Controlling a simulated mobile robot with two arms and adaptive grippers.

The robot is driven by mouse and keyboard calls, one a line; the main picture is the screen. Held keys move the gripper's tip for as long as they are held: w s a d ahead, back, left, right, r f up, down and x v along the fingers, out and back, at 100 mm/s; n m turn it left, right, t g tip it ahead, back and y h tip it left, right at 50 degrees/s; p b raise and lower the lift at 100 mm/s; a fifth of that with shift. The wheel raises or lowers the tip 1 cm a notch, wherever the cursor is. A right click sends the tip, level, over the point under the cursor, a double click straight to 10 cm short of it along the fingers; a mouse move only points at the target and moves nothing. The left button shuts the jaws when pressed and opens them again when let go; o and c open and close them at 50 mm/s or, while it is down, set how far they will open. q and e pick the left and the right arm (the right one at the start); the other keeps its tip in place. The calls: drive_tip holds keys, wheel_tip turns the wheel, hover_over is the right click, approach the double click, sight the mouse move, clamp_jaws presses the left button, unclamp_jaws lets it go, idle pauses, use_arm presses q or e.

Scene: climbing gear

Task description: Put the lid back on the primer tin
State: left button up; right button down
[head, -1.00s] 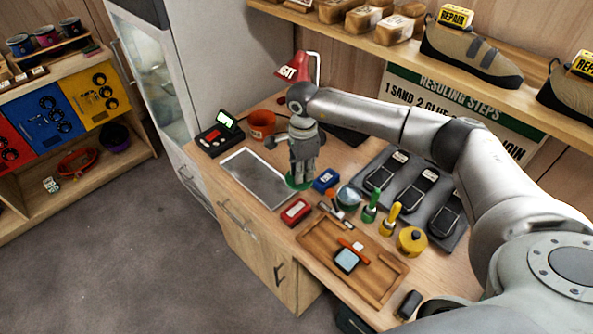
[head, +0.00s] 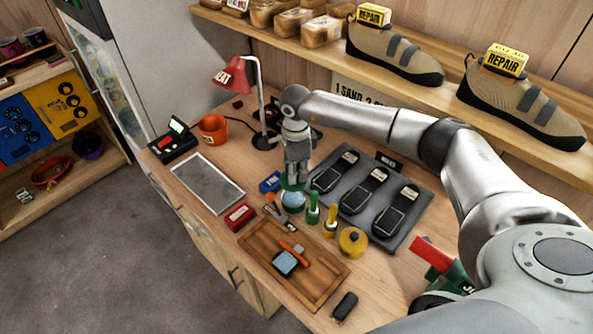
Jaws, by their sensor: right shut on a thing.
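The primer tin (head: 293,202) stands on the workbench, a small round tin with a pale blue-green top showing. My right gripper (head: 294,177) points down just behind and above the tin, shut on a green lid (head: 287,185). The lid is mostly hidden by the fingers. It appears close to the tin's far rim, and I cannot tell whether they touch. My left gripper is out of view.
Close around the tin are a blue box (head: 270,183), a green-handled bottle (head: 313,210) and a grey mat (head: 345,213) with black soles. A wooden tray (head: 262,262) lies in front, a red lamp (head: 232,76) behind.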

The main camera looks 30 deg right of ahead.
drive_tip(key=shift+s+d, duration=0.1)
drive_tip(key=shift+d, duration=0.05)
drive_tip(key=shift+f, duration=0.15)
drive_tip(key=shift+a+f+b, duration=0.4)
drive_tip(key=shift+f, duration=0.4)
drive_tip(key=f, duration=0.1)
drive_tip(key=f+b, duration=0.2)
drive_tip(key=shift+d+f, duration=0.3)
drive_tip(key=shift+w+a+f+b, duration=0.1)
drive_tip(key=shift+w+f+b, duration=0.1)
drive_tip(key=shift+f+b, duration=0.25)
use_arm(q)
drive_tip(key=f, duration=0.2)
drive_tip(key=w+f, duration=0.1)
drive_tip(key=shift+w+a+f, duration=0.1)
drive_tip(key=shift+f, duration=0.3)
use_arm(e)
drive_tip(key=shift+s, duration=0.1)
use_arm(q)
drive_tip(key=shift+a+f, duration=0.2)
